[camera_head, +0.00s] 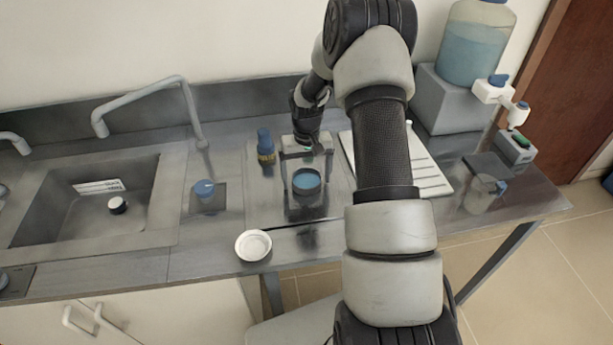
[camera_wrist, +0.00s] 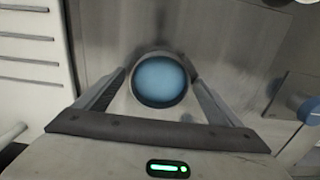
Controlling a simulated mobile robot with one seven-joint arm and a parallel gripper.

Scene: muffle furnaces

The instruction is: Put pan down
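A small round pan with a blue inside and a dark rim (camera_head: 306,182) is between the fingers of my gripper (camera_head: 305,170). The wrist view shows the same pan (camera_wrist: 160,80) with a finger of my gripper (camera_wrist: 160,85) close against each side. The fingers look shut on it. The pan looks about level, over the metal worktop (camera_head: 345,215). I cannot tell whether its underside touches the metal.
A white round dish (camera_head: 253,245) lies near the front edge. A blue bottle (camera_head: 265,146) and a blue-topped item (camera_head: 205,189) stand to the left, by the sink (camera_head: 60,215). A ribbed white board (camera_head: 430,178) lies to the right. Metal in front of the pan is clear.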

